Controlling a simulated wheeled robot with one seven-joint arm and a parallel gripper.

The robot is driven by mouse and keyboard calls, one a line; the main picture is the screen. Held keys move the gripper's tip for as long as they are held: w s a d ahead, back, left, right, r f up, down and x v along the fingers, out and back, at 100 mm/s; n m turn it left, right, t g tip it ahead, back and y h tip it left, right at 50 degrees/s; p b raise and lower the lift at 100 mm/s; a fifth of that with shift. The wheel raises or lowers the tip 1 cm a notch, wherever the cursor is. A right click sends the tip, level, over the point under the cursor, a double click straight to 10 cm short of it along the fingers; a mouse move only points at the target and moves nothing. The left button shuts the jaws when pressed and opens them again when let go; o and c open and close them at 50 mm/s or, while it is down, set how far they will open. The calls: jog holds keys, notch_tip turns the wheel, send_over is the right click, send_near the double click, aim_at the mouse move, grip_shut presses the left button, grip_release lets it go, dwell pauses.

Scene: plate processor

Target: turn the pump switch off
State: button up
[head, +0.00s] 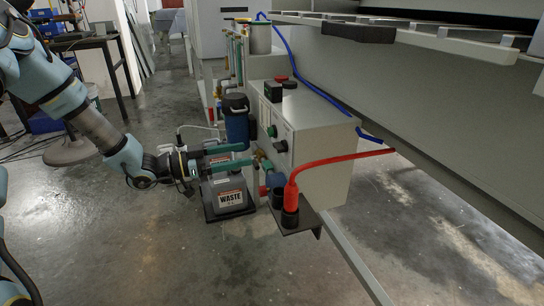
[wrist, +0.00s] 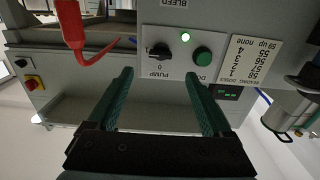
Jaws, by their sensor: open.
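The pump switch (wrist: 160,51) is a black rotary knob on the light panel (wrist: 215,18), under a PUMP label that appears upside down in the wrist view. Its handle lies roughly sideways, towards the mark 1; the 0 mark is below it in the picture. A green lamp (wrist: 185,37) beside it is lit. In the head view the switch (head: 281,147) shows small on the side of the grey box (head: 320,145). My gripper (wrist: 158,75) is open and empty, its two teal fingers pointing at the panel, apart from the knob. It also shows in the head view (head: 249,153).
A green button (wrist: 202,55) sits next to the switch. A red hose (head: 335,161) rises near the box corner.

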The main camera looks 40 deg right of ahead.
aim_at(275, 148)
jog(key=b+x, duration=0.1)
jog(key=x, duration=0.8)
jog(key=shift+d, duration=0.25)
grip_shut()
